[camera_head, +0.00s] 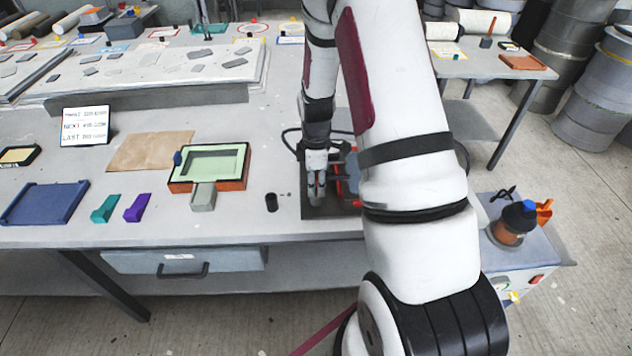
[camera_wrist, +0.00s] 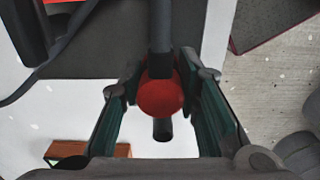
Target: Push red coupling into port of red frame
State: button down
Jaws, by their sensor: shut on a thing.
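My gripper (camera_head: 317,192) is low over a dark base plate (camera_head: 316,212) at the right of the table, its fingers pointing down. In the wrist view its fingers (camera_wrist: 160,86) are closed on both sides of the round red coupling (camera_wrist: 160,98). A dark hose or rod (camera_wrist: 160,30) runs from the coupling toward the top. Red parts, probably the red frame (camera_head: 340,188), show just right of the gripper, mostly hidden behind my arm. The port is not visible, and I cannot tell whether the coupling touches the frame.
A black cylinder (camera_head: 271,203) stands left of the base plate. Further left are an orange tray with a green mould (camera_head: 236,166), a grey block (camera_head: 203,198), purple (camera_head: 138,208) and teal (camera_head: 105,209) blocks. A dark cable (camera_head: 290,136) loops behind the gripper.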

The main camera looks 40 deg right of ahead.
jog(key=shift+f, duration=0.55)
dwell(0.8)
jog(key=c, duration=1.1)
grip_release()
notch_tip(320, 180, up, 12)
jog(key=shift+f, duration=0.25)
jog(key=shift+r, duration=0.2)
